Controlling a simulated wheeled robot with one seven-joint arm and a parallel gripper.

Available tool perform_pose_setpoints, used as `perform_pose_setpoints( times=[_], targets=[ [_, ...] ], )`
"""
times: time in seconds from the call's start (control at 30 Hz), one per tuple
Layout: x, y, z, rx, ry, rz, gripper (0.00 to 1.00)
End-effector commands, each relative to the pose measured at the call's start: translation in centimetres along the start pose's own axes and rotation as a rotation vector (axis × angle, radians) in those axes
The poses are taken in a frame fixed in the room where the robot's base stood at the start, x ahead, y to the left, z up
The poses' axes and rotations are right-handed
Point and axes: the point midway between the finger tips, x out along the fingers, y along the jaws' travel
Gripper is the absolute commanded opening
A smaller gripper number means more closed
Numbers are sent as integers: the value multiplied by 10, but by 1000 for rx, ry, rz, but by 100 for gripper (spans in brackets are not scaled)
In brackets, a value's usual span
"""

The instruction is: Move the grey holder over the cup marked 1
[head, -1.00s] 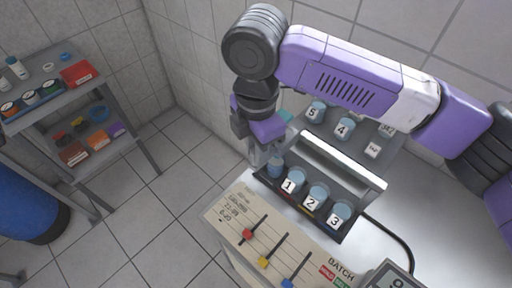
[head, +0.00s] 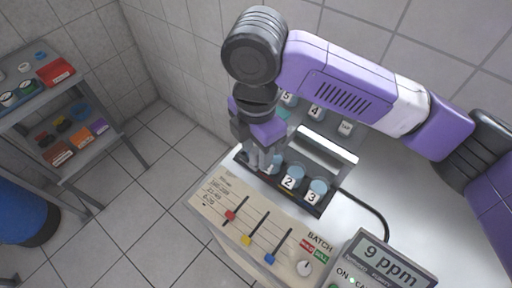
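The rack (head: 325,149) holds a row of small blue-topped cups. The cup marked 2 (head: 292,179) and the cup marked 3 (head: 316,191) show clearly. The cup marked 1 is largely hidden behind my gripper (head: 264,160), which points down at the left end of that row. Light grey parts show at the fingertips. I cannot tell which of them are fingers and which might be the grey holder, nor whether the fingers are open or shut on it. Whether anything there touches the cup is also unclear.
A panel with coloured sliders (head: 252,235) lies in front of the rack, with a meter reading 9 ppm (head: 390,262) at the right. Cups marked 4 (head: 316,112) and TAP (head: 346,127) stand behind. A shelf (head: 70,105) and blue barrel (head: 22,212) are at left.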

Motion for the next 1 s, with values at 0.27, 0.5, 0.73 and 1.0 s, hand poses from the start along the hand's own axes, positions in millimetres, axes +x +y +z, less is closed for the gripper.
perform_pose_setpoints(
  times=[0.27,0.5,0.73,1.0],
  targets=[
    [-12,1,0,1,1,2,45],
    [-51,0,0,-1,-1,3,45],
    [-75,0,0,-1,1,1,45],
    [-78,0,0,0,0,0,45]
  ],
)
